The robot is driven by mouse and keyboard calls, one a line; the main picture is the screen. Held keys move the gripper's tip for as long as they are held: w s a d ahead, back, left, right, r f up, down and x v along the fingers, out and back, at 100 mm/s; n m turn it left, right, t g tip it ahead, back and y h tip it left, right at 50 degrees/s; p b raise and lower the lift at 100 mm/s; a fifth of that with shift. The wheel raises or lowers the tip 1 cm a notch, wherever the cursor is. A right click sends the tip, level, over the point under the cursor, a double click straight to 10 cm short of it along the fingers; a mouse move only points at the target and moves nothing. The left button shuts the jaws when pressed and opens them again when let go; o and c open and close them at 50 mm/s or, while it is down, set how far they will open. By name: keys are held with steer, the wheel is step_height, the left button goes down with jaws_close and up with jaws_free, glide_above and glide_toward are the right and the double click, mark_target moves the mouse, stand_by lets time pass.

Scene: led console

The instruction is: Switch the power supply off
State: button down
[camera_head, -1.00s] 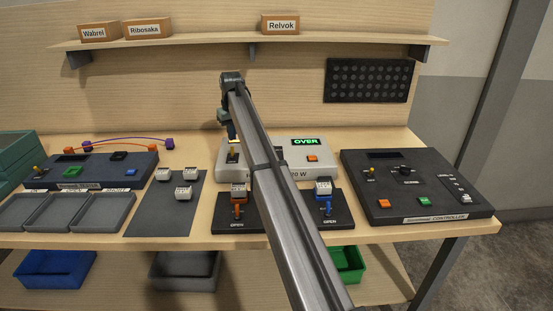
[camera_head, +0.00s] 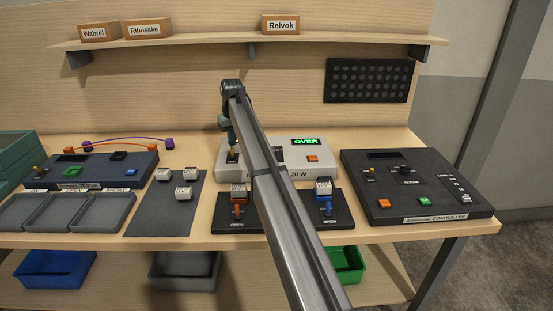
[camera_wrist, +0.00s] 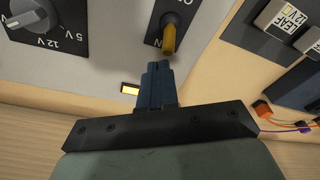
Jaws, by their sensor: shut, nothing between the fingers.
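The power supply (camera_head: 222,172) is a pale box at the back middle of the bench, with a green "OVER" display (camera_head: 306,141). Its switch has a yellow lever (camera_wrist: 168,40) on a black plate. In the wrist view the lever points down the picture, toward my fingertips. My gripper (camera_wrist: 157,70) is shut and empty, with its fingertips just below the lever's end; I cannot tell whether they touch. An amber lamp (camera_wrist: 130,89) glows beside the fingers. In the head view my arm hides part of the supply's front.
A voltage knob (camera_wrist: 30,15) is on the supply. In front stand an orange-lever switch (camera_head: 239,208) and a blue-lever switch (camera_head: 326,206). A dark controller (camera_head: 415,185) is at right, a tester (camera_head: 98,170) at left. A shelf (camera_head: 200,40) runs above.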

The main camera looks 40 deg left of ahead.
steer(key=shift+f, duration=0.3)
steer(key=shift+s+d, duration=0.7)
steer(key=shift+s, duration=0.05)
stand_by(0.4)
steer(key=shift+r, duration=0.1)
step_height(320, 180, up, 7)
steer(key=shift+w+a, duration=0.35)
stand_by(0.9)
steer(key=shift+w, duration=0.1)
stand_by(0.4)
